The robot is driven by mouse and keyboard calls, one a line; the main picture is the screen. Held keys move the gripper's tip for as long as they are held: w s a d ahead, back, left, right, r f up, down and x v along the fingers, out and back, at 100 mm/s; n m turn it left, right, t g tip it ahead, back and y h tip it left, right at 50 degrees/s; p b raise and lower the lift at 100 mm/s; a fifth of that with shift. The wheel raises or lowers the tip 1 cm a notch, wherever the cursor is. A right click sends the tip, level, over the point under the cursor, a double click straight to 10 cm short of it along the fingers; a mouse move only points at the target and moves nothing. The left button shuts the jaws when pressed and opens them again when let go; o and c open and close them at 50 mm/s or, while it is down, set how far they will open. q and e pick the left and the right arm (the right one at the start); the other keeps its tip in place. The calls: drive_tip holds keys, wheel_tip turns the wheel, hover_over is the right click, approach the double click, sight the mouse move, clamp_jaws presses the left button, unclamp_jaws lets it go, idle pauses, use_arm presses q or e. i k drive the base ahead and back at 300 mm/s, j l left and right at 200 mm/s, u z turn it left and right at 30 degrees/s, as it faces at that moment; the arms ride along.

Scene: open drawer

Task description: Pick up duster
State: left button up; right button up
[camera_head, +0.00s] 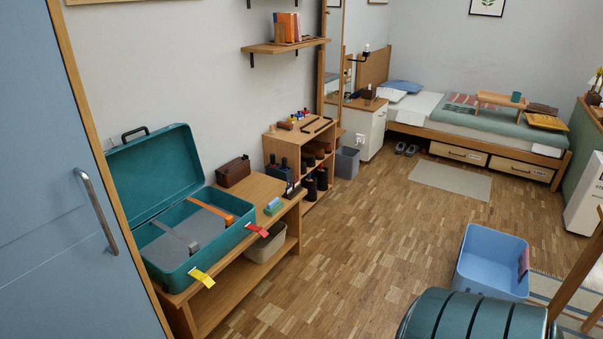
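I cannot tell for sure which thing is the duster. A small teal and green block (273,207) lies on the right end of the low wooden bench (262,188), beside the open teal suitcase (190,225); it could be the duster. A small dark item (292,189) stands just behind it near the bench edge. Nothing is touching the block from my side. Neither of my grippers shows in the head view.
A blue door (70,180) fills the left. A blue bin (492,262) stands on the floor at right, near a dark teal ribbed object (470,318). A shelf unit (300,155) stands behind the bench. The wooden floor (365,235) in the middle is clear.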

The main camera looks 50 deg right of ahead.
sight(275, 205)
drive_tip(key=z, duration=1.45)
drive_tip(key=u, duration=1)
drive_tip(key=i+l, duration=0.3)
drive_tip(key=l, duration=0.15)
drive_tip(key=i+l, duration=0.3)
drive_tip(key=l, duration=0.2)
drive_tip(key=i+l, duration=0.3)
drive_tip(key=l, duration=0.15)
drive_tip(key=i+l, duration=0.65)
drive_tip(key=l, duration=0.3)
drive_tip(key=i+l, duration=0.3)
drive_tip(key=l, duration=0.15)
